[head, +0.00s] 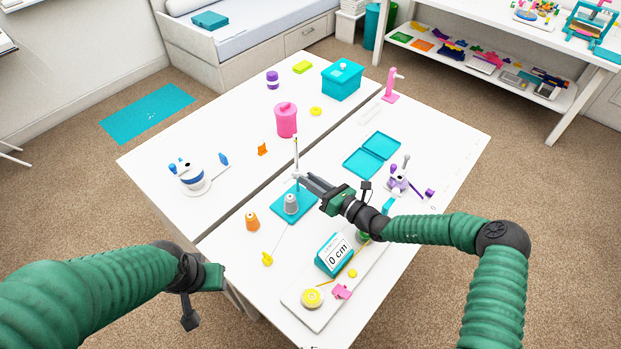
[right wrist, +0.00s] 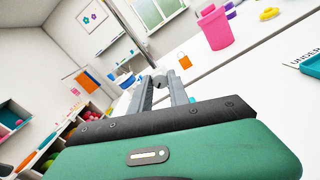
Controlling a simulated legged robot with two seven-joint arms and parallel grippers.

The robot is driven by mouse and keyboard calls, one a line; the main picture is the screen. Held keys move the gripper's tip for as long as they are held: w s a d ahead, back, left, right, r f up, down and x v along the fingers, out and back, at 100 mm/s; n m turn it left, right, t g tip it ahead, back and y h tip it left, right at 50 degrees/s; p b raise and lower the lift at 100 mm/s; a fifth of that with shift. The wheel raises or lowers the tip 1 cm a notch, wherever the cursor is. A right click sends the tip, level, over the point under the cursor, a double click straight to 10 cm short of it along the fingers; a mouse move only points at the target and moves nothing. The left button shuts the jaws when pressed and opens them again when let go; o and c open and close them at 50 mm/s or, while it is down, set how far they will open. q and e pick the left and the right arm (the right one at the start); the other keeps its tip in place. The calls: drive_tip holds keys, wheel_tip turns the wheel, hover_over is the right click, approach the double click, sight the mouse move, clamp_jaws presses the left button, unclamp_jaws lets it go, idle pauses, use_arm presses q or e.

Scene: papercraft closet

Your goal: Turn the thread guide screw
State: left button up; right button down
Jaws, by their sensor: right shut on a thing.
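The thread guide is a thin upright pole (head: 296,155) on a teal base plate (head: 280,208), with a grey thread spool (head: 291,203) on the plate. My right gripper (head: 303,179) reaches in from the right, with its fingertips at the pole above the spool. It is shut on a small dark part, which I take to be the guide screw (right wrist: 160,83), between the fingertips in the right wrist view. The fingers hide most of the screw. My left gripper (head: 207,280) is at the lower left, away from the table's objects; its fingers cannot be made out.
An orange spool (head: 252,221) and a yellow piece (head: 267,259) lie left of the base. A teal display reading 0 cm (head: 335,254) stands in front. A pink canister (head: 286,120) is behind. A teal open case (head: 371,155) lies to the right.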

drive_tip(key=shift+d+m+p, duration=0.1)
drive_tip(key=shift+m+p, duration=0.25)
drive_tip(key=shift+m, duration=0.95)
drive_tip(key=shift+f, duration=0.1)
drive_tip(key=c, duration=1.2)
unclamp_jaws()
drive_tip(key=shift+c, duration=0.2)
drive_tip(key=shift+d, duration=0.1)
drive_tip(key=v, duration=1.6)
drive_tip(key=shift+s+d+b, duration=0.25)
drive_tip(key=shift+d+b, duration=0.05)
drive_tip(key=shift+b, duration=0.05)
